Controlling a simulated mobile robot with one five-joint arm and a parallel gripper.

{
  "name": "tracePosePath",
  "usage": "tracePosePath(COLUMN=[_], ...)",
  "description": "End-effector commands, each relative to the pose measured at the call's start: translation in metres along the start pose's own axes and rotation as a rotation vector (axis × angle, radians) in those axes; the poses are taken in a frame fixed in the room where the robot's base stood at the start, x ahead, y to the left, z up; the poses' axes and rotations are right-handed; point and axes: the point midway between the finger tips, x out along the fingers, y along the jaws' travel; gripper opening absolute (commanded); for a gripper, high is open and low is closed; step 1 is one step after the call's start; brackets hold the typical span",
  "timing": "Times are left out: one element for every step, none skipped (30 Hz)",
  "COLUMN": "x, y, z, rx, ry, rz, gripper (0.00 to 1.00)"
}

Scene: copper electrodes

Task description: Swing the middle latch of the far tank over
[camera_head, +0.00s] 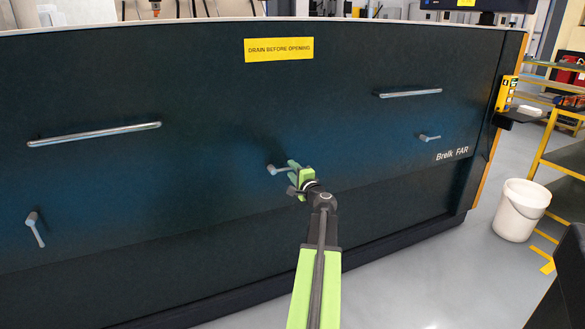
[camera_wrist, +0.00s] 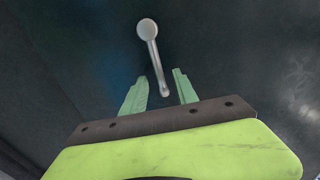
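The dark far tank (camera_head: 190,180) carries the lettering "Brelk FAR". Its middle latch (camera_head: 278,170) is a small metal lever on the front panel, with its hub at the left and its arm pointing right, nearly level. My gripper (camera_head: 293,168) is at the latch's free end. In the wrist view the latch (camera_wrist: 154,55) runs from its round hub down to its tip. The tip lies between the two green fingers of my gripper (camera_wrist: 161,75). The fingers are open, with a visible gap on both sides of the lever.
A left latch (camera_head: 35,228) hangs steeply down; a right latch (camera_head: 429,137) points right. Two bar handles (camera_head: 95,134) (camera_head: 410,93) and a yellow "DRAIN BEFORE OPENING" sign (camera_head: 279,49) are on the panel. A white bucket (camera_head: 521,210) stands on the floor at right, near yellow-framed shelving (camera_head: 560,155).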

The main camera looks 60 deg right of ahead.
Motion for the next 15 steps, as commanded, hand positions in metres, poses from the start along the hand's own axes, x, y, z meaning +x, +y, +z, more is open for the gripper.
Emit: tracePosePath(x=[0.000, 0.000, -0.001, -0.001, -0.003, -0.005, -0.008, -0.011, -0.016, -0.019, -0.023, -0.028, -0.031, -0.035, -0.039], y=[0.000, 0.000, 0.000, 0.000, 0.000, 0.000, 0.000, 0.000, 0.000, 0.000, 0.000, 0.000, 0.000, 0.000, 0.000], z=[0.000, 0.000, 0.000, 0.000, 0.000, 0.000, 0.000, 0.000, 0.000, 0.000, 0.000, 0.000, 0.000, 0.000, 0.001], rx=[0.000, 0.001, 0.001, 0.001, 0.001, 0.001, 0.001, 0.001, 0.001, 0.001, 0.001, 0.001, 0.001, 0.001, 0.002], ry=[0.000, 0.001, 0.001, 0.001, 0.001, 0.001, 0.002, 0.002, 0.002, 0.003, 0.003, 0.003, 0.002, 0.002, 0.002], rz=[0.000, 0.000, 0.000, 0.000, 0.000, 0.000, 0.000, 0.000, 0.000, 0.000, 0.000, 0.000, 0.000, 0.000, 0.000], gripper=[0.35, 0.35, 0.35, 0.35, 0.35, 0.35, 0.35, 0.35, 0.35, 0.35, 0.35, 0.35, 0.35, 0.35, 0.35])
